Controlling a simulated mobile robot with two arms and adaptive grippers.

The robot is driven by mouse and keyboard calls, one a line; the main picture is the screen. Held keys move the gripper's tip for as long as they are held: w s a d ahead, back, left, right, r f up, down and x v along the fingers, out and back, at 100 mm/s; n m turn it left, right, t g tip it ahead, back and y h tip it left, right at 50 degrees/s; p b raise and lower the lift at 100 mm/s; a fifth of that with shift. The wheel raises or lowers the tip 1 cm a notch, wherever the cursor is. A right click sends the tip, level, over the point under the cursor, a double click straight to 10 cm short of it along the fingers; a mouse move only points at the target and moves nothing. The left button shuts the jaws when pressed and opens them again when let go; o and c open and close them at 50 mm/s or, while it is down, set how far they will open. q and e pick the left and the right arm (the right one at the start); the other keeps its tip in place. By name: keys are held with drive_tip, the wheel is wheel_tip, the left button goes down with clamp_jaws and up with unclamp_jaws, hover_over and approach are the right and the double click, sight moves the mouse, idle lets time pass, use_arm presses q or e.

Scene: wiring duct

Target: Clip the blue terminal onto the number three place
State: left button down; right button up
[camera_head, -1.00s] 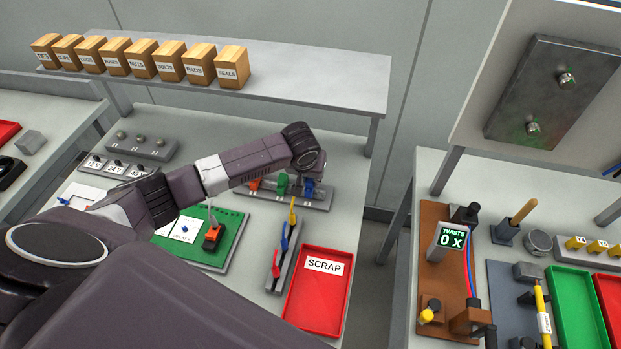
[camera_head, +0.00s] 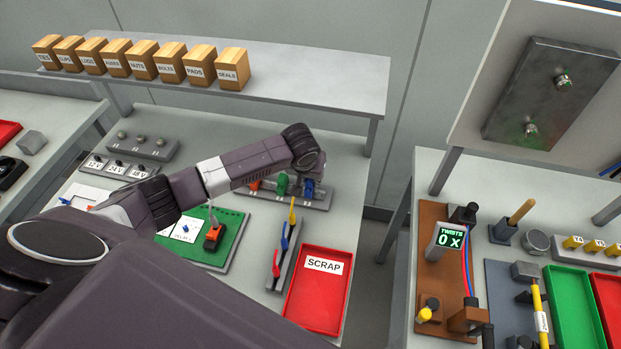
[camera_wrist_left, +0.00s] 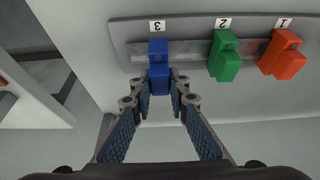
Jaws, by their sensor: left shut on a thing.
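The blue terminal (camera_wrist_left: 158,54) is at the rail's place labelled 3 (camera_wrist_left: 157,27) in the left wrist view. It lines up with that label and overlaps the grey rail (camera_wrist_left: 190,49); I cannot tell if it is fully seated. My left gripper (camera_wrist_left: 160,87) is shut on the blue terminal, with its fingers at the terminal's near end. In the head view my left gripper (camera_head: 307,178) is partly hidden behind its own wrist, and the blue terminal (camera_head: 308,190) shows just below it. My right gripper is not in view.
A green terminal (camera_wrist_left: 224,60) sits at place 2 and an orange one (camera_wrist_left: 281,56) at place 1. A red scrap tray (camera_head: 315,302), a grey holder (camera_head: 281,262) with coloured parts and a green board (camera_head: 229,237) lie nearer on the bench.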

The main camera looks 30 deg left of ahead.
use_arm(q)
drive_tip(key=shift+s+f, duration=0.1)
drive_tip(key=shift+f, duration=0.85)
idle(0.6)
drive_tip(key=c, duration=1.8)
unclamp_jaws()
drive_tip(key=shift+o, duration=0.2)
drive_tip(key=shift+r, duration=0.15)
drive_tip(key=v, duration=1.1)
drive_tip(key=shift+r, duration=0.35)
drive_tip(key=shift+s, duration=0.15)
